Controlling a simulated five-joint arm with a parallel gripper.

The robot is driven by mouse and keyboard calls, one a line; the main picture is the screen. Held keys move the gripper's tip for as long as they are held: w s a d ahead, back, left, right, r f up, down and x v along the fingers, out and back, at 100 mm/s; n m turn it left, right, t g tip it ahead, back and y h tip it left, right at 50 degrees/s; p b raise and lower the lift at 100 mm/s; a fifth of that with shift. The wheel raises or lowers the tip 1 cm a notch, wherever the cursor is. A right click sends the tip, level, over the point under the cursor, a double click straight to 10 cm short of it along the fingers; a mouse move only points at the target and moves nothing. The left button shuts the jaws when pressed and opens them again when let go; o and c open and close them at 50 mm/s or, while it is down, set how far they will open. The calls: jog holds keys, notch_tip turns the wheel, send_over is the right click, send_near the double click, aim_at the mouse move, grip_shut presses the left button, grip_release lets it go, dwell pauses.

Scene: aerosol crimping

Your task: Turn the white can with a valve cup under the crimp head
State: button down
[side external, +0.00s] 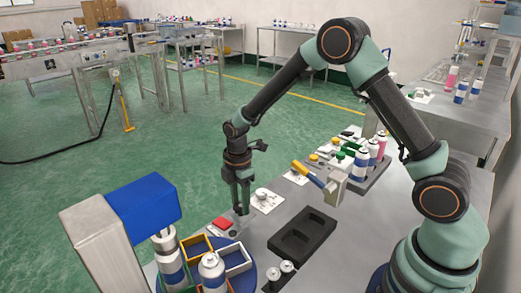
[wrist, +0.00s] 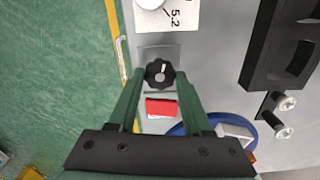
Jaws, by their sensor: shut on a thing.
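My gripper (side external: 241,211) points down at the bench beside the turntable. In the wrist view my gripper (wrist: 160,75) is shut on a black lobed knob (wrist: 160,74) with a white pointer line. A white can with a blue band (side external: 212,272) stands upright at the front of the blue turntable (side external: 247,279). Another white and blue can (side external: 168,262) stands beneath the crimp head (side external: 163,233), under the blue housing (side external: 143,202). Whether either has a valve cup is too small to tell. The turntable rim (wrist: 212,119) is partly hidden behind my finger in the wrist view.
Coloured open trays (side external: 196,246) sit on the turntable. A black two-recess holder (side external: 302,236) and two small silver-topped pieces (side external: 280,274) are to the right. A yellow-handled press (side external: 310,175) and cans (side external: 362,163) stand behind.

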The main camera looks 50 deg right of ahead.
aim_at(240, 205)
jog(key=shift+r+n, duration=0.1)
jog(key=shift+n, duration=1.6)
jog(key=shift+c, duration=1.7)
grip_release()
notch_tip(240, 205, up, 12)
jog(key=shift+r, duration=0.1)
